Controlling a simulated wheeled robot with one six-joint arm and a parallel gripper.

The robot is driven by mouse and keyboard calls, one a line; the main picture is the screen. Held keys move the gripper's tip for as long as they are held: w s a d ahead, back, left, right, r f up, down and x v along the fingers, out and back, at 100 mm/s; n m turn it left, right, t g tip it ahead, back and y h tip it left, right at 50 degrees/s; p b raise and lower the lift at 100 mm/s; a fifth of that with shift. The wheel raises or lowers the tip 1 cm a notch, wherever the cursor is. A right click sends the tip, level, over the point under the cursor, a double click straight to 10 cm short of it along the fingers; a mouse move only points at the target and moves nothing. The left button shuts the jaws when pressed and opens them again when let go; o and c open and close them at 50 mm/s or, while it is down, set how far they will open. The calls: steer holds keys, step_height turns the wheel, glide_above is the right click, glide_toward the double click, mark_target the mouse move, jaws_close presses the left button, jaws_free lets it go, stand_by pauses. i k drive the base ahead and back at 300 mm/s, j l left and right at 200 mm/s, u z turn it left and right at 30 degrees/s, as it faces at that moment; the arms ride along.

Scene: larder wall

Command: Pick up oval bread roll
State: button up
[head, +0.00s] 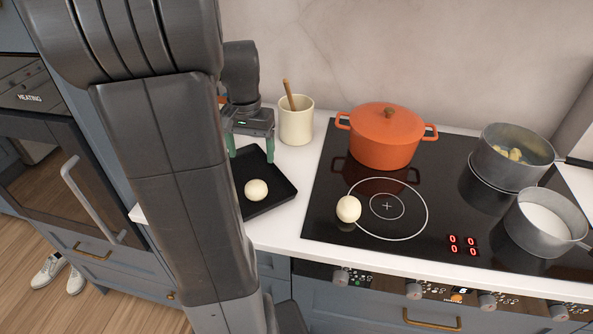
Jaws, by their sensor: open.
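A pale, rounded roll (256,190) lies on a black baking tray (280,199). A second pale, slightly longer-looking roll (348,209) lies on the black cooktop, at the left edge of the front cooking ring. I cannot tell surely which of the two is the oval bread roll. My gripper (251,153) is open, its green fingers pointing down over the back part of the tray. It is behind the roll on the tray and apart from it, with nothing seen between the fingers. My arm hides the left side of the tray.
An orange lidded pot (385,137) stands at the back left of the cooktop (440,205). Two grey pans (512,155) (545,222) stand at its right. A cream crock (296,121) with a wooden utensil stands right of my gripper. An oven (60,170) is at the left.

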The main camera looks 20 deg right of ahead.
mark_target(348, 208)
steer(key=j+z, duration=0.2)
steer(key=z, duration=0.5)
